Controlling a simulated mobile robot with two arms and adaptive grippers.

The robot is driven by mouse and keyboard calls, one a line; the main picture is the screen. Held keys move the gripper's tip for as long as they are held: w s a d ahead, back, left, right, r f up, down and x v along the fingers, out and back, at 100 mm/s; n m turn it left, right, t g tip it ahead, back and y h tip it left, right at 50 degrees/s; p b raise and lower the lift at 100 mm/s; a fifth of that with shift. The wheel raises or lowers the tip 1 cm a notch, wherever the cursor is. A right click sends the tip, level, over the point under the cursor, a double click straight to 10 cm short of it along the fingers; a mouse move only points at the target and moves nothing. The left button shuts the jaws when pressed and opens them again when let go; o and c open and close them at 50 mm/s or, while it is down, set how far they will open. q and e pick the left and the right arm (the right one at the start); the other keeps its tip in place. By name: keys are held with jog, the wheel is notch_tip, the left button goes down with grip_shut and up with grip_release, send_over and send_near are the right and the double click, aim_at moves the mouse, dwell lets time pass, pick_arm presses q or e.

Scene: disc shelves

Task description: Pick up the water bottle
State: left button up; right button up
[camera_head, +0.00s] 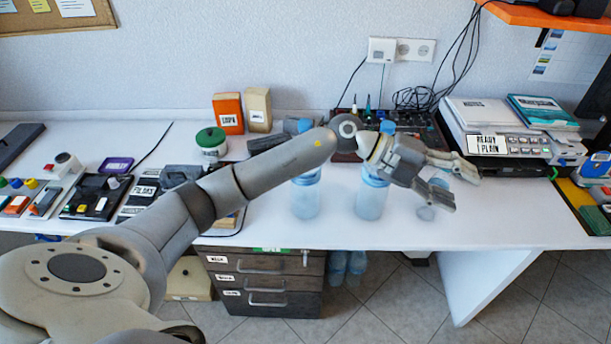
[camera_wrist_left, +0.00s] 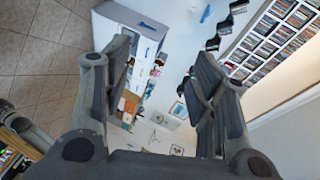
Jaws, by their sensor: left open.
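Two translucent blue bottles stand upright on the white desk in the head view, a left one (camera_head: 306,200) and a right one (camera_head: 371,200). My left arm crosses in front of them and hides their upper parts. My left gripper (camera_head: 460,184) is open, to the right of the right bottle, with its fingers pointing right. A small clear object (camera_head: 428,213) shows partly under its lower finger; I cannot tell what it is. In the left wrist view the open fingers (camera_wrist_left: 168,75) have nothing held between them. My right gripper is not in view.
The white desk (camera_head: 480,230) is clear at front right. An orange box (camera_head: 228,113) and a green-lidded tub (camera_head: 211,142) stand behind my arm. Cables and black equipment lie at the back.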

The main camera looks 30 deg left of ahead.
pick_arm(q)
jog(key=w+a+m+g+y, duration=0.1)
jog(key=w+a+y, duration=0.1)
jog(key=a+y, duration=0.55)
jog(key=n+y, duration=0.5)
jog(key=y, duration=0.4)
send_near(305, 123)
jog(key=p+x, duration=0.2)
jog(key=x, duration=0.3)
jog(key=shift+w+a+f, duration=0.2)
jog(key=shift+w+f, duration=0.05)
jog(key=shift+f, duration=0.05)
jog(key=p+x, duration=0.2)
jog(key=x, duration=0.2)
jog(key=shift+s+f, duration=0.1)
jog(key=shift+f, duration=0.8)
grip_shut()
